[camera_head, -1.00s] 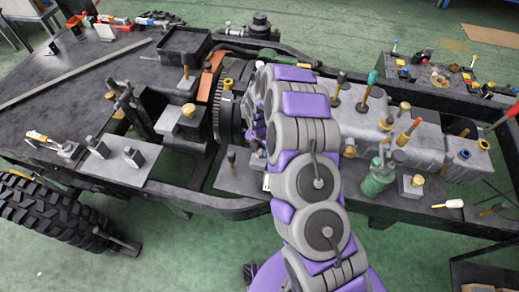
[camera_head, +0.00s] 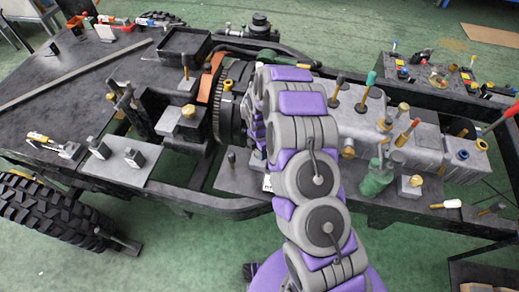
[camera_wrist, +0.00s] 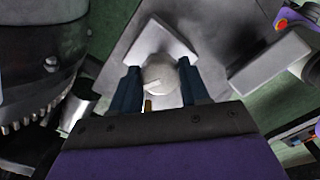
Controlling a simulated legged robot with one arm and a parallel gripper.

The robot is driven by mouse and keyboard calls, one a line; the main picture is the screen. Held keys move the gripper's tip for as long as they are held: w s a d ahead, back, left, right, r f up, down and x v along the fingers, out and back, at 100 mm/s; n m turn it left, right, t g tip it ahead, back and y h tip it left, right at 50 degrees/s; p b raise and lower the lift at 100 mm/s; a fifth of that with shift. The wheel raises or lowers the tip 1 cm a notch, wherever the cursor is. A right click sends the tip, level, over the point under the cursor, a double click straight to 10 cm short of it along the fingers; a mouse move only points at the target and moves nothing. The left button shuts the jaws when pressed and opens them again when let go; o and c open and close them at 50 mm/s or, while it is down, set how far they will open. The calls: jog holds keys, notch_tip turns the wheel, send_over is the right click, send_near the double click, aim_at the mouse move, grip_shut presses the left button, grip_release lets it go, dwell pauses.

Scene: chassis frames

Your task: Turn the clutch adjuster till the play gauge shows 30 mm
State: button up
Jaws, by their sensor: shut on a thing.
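My gripper (camera_wrist: 161,86) shows in the wrist view with its two dark blue fingers on either side of a round, pale grey knob (camera_wrist: 160,72). The fingers are shut on this knob, which looks like the clutch adjuster. A small raised pointer lies across its face. The knob sits in front of a light grey block (camera_wrist: 150,38) on a flat plate. In the head view my arm hides the knob and my fingertips. I cannot make out the play gauge or any reading; a small white patch (camera_head: 267,183) beside my arm is too small to identify.
A large toothed flywheel (camera_head: 232,98) stands left of my arm; its teeth also show at the wrist view's left edge (camera_wrist: 40,112). A grey gearbox casing (camera_head: 345,118) with several upright handles lies to the right. A green bottle (camera_head: 376,180) stands on the right-hand plate.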

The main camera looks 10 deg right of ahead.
jog(key=m+p, duration=0.1)
jog(key=m, duration=0.3)
jog(key=shift+w+r+m, duration=0.1)
jog(key=shift+r+m, duration=0.05)
jog(key=shift+m, duration=0.15)
jog(key=m+p, duration=0.1)
jog(key=m, duration=0.3)
jog(key=shift+m, duration=0.3)
jog(key=m+p, duration=0.1)
jog(key=m, duration=0.3)
jog(key=shift+p, duration=0.35)
jog(key=shift+m+p, duration=0.45)
jog(key=shift+m, duration=2.05)
jog(key=shift+a, duration=0.1)
jog(key=o, duration=1.1)
jog(key=shift+c, duration=0.2)
notch_tip(320, 180, up, 17)
jog(key=p, duration=0.1)
jog(key=shift+r, duration=0.1)
